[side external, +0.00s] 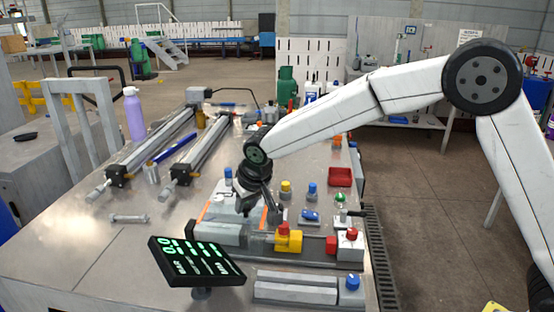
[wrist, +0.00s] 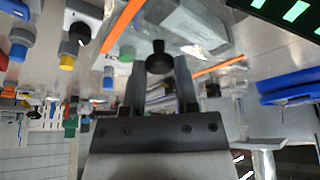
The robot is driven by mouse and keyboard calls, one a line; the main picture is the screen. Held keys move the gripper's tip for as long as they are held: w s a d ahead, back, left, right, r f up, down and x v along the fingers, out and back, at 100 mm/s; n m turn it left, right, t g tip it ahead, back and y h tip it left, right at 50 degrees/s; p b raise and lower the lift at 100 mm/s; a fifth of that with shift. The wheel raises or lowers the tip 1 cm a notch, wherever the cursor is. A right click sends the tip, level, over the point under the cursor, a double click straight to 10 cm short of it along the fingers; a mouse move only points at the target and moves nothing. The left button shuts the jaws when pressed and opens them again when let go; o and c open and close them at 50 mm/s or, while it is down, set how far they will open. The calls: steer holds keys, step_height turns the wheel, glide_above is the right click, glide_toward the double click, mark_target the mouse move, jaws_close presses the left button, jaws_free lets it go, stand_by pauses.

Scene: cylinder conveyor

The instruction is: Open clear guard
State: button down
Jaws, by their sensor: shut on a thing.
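The clear guard (wrist: 122,28) shows as a see-through panel with orange edges in the wrist view. In the side external view its orange edge (side external: 205,211) stands over a grey block on the bench. A round black knob (wrist: 159,60) sits between my fingertips in the wrist view. My gripper (side external: 260,208) is low over the guard area in the side external view, pointing down. It also shows in the wrist view (wrist: 160,76), with its fingers on either side of the knob, shut on it. The arm and fingers hide part of the guard in the side external view.
A yellow-and-red block (side external: 288,240) and a red-button box (side external: 350,244) stand in front to the right. A tilted dark panel with green markings (side external: 196,262) is in front. A red tray (side external: 340,177) is at right.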

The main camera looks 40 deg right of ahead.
steer(key=shift+c, duration=1.8)
jaws_free()
steer(key=shift+r, duration=0.1)
steer(key=v, duration=0.7)
steer(key=shift+s+r, duration=0.25)
steer(key=shift+r, duration=0.05)
steer(key=shift+g, duration=0.9)
steer(key=s+d+f, duration=0.4)
steer(key=s+d, duration=0.1)
steer(key=s, duration=0.2)
steer(key=s+d+f, duration=0.4)
steer(key=s+d, duration=0.1)
steer(key=s, duration=0.2)
steer(key=s+d+f, duration=0.4)
steer(key=s+d, duration=0.1)
steer(key=s, duration=0.3)
steer(key=shift+d+f, duration=0.1)
steer(key=shift+f, duration=0.25)
